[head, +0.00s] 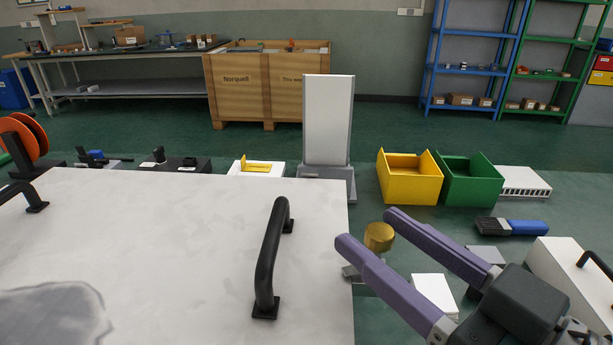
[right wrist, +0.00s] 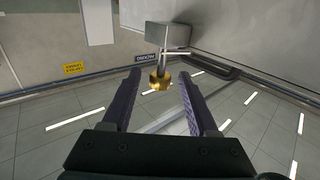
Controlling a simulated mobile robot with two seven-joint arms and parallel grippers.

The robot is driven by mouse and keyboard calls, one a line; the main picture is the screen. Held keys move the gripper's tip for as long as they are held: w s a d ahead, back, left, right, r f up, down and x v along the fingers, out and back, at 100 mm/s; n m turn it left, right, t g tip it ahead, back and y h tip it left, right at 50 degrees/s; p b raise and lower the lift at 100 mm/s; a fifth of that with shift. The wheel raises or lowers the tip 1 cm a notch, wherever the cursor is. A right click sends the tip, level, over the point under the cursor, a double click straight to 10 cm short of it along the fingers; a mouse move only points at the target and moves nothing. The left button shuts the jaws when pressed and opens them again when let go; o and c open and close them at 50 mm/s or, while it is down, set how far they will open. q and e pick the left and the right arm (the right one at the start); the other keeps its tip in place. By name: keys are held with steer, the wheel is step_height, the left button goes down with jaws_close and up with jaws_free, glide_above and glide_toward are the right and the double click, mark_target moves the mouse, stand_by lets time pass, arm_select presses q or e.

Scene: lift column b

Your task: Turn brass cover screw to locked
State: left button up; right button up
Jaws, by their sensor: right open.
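The brass cover screw (head: 379,236) has a round gold head and sits just right of the large white panel's edge. In the right wrist view the brass head (right wrist: 160,80) shows between the two finger ends, with a thin metal stem leading to a grey block (right wrist: 167,36). My right gripper (head: 367,227) is open, its purple fingers on either side of the screw head. Gaps show beside the head in the wrist view, and I see no clear contact. My left gripper is not in view.
The white panel (head: 180,240) with a black handle (head: 270,258) lies left of the screw. A yellow bin (head: 409,186) and a green bin (head: 468,187) stand behind. A blue-and-black tool (head: 512,227) lies right. Small yellow labels (right wrist: 74,68) are unreadable.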

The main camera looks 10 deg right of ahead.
mark_target(369, 229)
steer(key=x, duration=0.4)
steer(key=shift+w, duration=0.15)
jaws_close()
stand_by(0.4)
